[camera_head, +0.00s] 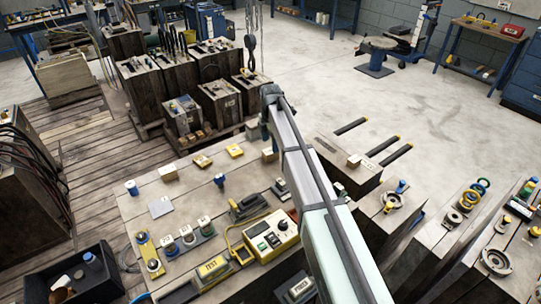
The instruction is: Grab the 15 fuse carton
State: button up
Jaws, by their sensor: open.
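No label reading 15 fuse can be made out, so I cannot tell which piece is the 15 fuse carton. Small carton-like blocks stand on the workbench top (130,205): a pale one (169,173) at its left, a tan one (269,155) near its back edge. Another small tan block (354,161) sits on the dark-sided block to the right. My arm reaches from the bottom right up to a bend at the top middle. My gripper does not show; it seems hidden behind the arm.
A yellow test box (271,236) with a cable, yellow flat pieces (235,151) and blue-capped items (219,180) crowd the bench. A black bin (75,280) stands at lower left. Large mould blocks stand behind; a chain hoist (250,45) hangs over them.

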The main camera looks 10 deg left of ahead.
aim_at(271, 153)
jog(key=shift+w+f, duration=0.15)
jog(key=shift+f, duration=1.55)
jog(key=shift+w+f, duration=0.1)
jog(key=shift+f, duration=1.55)
jog(key=c, duration=1.1)
